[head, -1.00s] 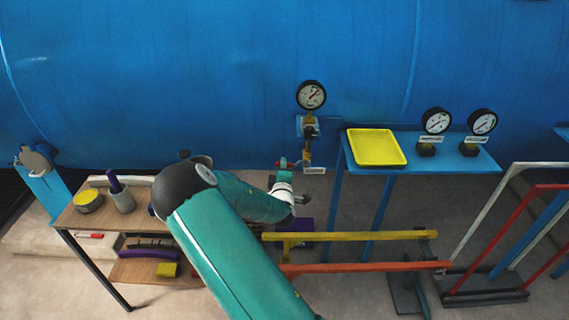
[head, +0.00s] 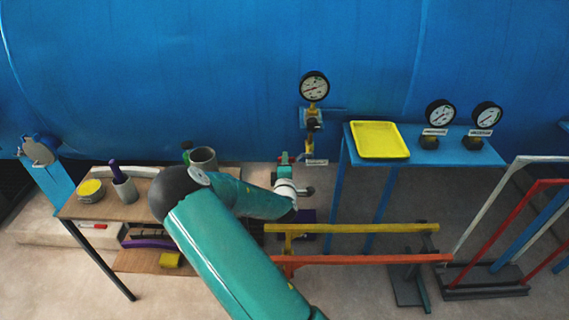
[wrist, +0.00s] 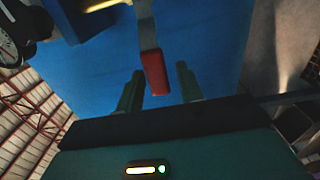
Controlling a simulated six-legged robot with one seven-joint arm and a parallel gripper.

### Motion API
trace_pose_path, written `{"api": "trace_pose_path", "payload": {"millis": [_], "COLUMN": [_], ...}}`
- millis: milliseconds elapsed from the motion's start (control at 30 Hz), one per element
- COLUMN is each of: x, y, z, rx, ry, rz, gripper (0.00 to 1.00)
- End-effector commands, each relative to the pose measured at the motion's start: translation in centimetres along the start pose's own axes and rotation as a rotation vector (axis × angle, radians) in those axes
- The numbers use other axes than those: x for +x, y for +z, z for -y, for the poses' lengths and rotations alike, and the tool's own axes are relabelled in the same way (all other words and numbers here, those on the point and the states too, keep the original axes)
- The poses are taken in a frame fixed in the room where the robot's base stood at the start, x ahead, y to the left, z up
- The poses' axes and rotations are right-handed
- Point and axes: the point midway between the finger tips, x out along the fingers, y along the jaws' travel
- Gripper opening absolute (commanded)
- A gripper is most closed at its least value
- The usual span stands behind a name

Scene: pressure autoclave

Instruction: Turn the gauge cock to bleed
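The gauge (head: 314,86) has a white dial and black rim and stands on a brass cock (head: 312,122) in front of the blue vessel. The cock's lever has a grey shank and a red grip (wrist: 154,72), seen in the wrist view. In the head view my gripper (head: 290,158) is just left of the cock's lower pipe, and the lever is mostly hidden there. The gauge also shows at the wrist view's left edge (wrist: 12,40).
A blue stand (head: 462,156) right of the cock carries a yellow tray (head: 378,140) and two spare gauges (head: 439,114). A wooden bench (head: 82,210) with pots is at left. Yellow (head: 350,228) and orange (head: 370,260) rails cross the floor in front.

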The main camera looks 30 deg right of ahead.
Motion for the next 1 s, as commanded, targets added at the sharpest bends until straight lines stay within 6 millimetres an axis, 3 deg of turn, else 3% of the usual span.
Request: {"api": "trace_pose_path", "payload": {"millis": [300, 467, 1000], "x": [-0.1, -1.2, -12.1], "y": [-0.1, -0.2, -0.2], "z": [-0.1, -0.1, 0.0], "rx": [0.003, 0.003, 0.003], "ry": [0.002, 0.002, 0.000], "rz": [-0.002, -0.003, -0.003], "gripper": [0.44, 0.44, 0.44]}}
